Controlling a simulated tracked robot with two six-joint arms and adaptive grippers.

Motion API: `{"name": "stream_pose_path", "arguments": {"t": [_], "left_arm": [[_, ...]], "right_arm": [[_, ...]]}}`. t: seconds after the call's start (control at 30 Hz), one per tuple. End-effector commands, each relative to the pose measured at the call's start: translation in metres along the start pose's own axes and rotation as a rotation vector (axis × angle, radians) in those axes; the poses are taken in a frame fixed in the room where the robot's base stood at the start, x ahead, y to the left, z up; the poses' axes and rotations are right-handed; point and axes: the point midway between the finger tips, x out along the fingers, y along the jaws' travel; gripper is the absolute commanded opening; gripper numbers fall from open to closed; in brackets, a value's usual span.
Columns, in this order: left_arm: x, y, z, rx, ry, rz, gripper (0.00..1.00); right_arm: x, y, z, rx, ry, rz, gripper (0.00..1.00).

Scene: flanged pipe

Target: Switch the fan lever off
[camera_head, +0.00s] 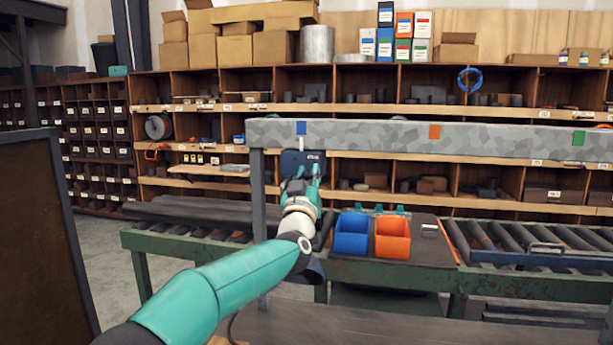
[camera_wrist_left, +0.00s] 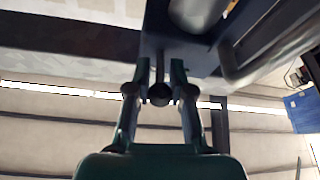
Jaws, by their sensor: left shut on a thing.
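The fan lever (camera_wrist_left: 160,93) shows in the left wrist view as a thin dark rod with a round dark knob. It hangs from a dark blue switch box (camera_wrist_left: 205,45). In the head view the box (camera_head: 289,161) sits just under the grey beam, below a blue marker. My left gripper (camera_head: 301,176) is in front of the box and hides the lever there. In the left wrist view my left gripper (camera_wrist_left: 160,84) is shut on the lever, its fingers on either side of the knob. My right gripper is in neither view.
The grey beam (camera_head: 370,137) carries blue, orange and green markers. Below it, a blue bin (camera_head: 351,234) and an orange bin (camera_head: 392,238) stand on the green-framed bench, beside rollers (camera_head: 500,238). Wooden shelves fill the back. A dark panel (camera_head: 40,240) stands at the left.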

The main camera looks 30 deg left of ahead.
Motion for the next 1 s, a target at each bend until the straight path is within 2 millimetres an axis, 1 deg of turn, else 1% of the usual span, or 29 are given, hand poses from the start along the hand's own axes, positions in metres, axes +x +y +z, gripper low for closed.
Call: {"name": "stream_pose_path", "arguments": {"t": [0.07,0.17,0.4,0.57,0.73,1.0], "left_arm": [[-0.001,-0.001,0.002,0.000,0.007,0.001,0.00],[-0.002,-0.002,0.007,-0.001,0.033,0.004,0.00],[-0.004,-0.004,0.014,-0.011,0.163,0.026,0.00],[-0.004,-0.005,0.018,-0.019,0.285,0.047,0.00],[-0.003,-0.004,0.016,-0.026,0.380,0.067,0.00],[-0.002,-0.004,0.015,-0.028,0.398,0.072,0.00]], "right_arm": [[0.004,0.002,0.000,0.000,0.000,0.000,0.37],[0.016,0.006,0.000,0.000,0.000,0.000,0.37],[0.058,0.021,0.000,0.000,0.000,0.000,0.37],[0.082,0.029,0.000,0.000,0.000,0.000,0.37],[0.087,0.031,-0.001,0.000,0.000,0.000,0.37],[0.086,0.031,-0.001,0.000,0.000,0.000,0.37]]}}
